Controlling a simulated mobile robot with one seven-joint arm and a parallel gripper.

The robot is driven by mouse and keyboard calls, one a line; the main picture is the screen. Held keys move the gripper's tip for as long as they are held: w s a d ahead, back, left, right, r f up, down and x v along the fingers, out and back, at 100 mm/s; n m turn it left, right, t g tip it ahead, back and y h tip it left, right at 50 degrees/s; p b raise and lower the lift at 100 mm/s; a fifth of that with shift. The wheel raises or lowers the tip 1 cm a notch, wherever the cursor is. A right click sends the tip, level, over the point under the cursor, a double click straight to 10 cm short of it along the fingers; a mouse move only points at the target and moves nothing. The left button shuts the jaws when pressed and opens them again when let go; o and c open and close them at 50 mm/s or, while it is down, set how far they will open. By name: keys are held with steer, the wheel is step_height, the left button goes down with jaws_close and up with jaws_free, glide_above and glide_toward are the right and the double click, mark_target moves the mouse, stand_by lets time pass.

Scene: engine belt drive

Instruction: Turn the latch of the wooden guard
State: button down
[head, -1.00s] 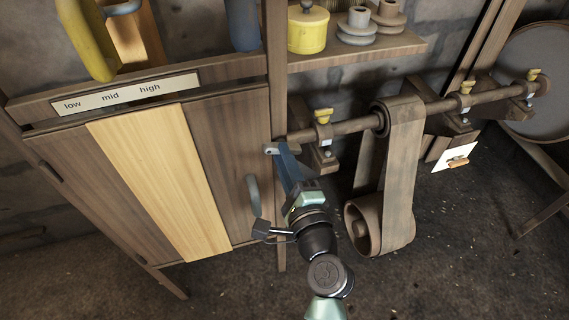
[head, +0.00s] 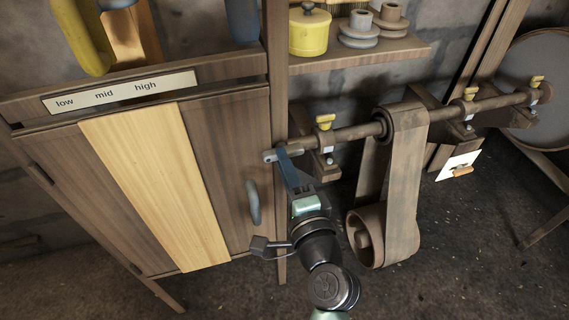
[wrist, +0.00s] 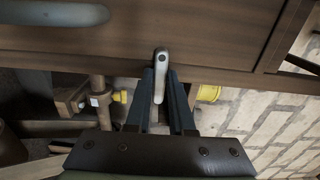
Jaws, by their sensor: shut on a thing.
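The wooden guard (head: 230,140) is a brown plank door with a pale stripe down its middle and a grey curved handle (head: 253,202) near its right edge. The latch (head: 269,156) is a small light-grey metal bar at the guard's upper right edge, by the post. My gripper (head: 283,151) is at the latch, its blue fingers shut on it. In the wrist view, the latch (wrist: 160,61) stands between the two fingertips (wrist: 160,77), its rounded end showing just past them. The fingers hide part of the latch.
Right of the post, a shaft (head: 355,132) with yellow-topped clamps carries a wide belt (head: 405,180) close to my arm. A shelf (head: 380,53) above holds a yellow pot (head: 309,33) and grey pulleys. A low-mid-high label (head: 120,91) is above the guard. The floor in front is clear.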

steer(key=c, duration=0.8)
jaws_free()
steer(key=shift+s, duration=0.1)
steer(key=v, duration=1.2)
steer(key=shift+s+d, duration=0.15)
steer(key=shift+s, duration=0.25)
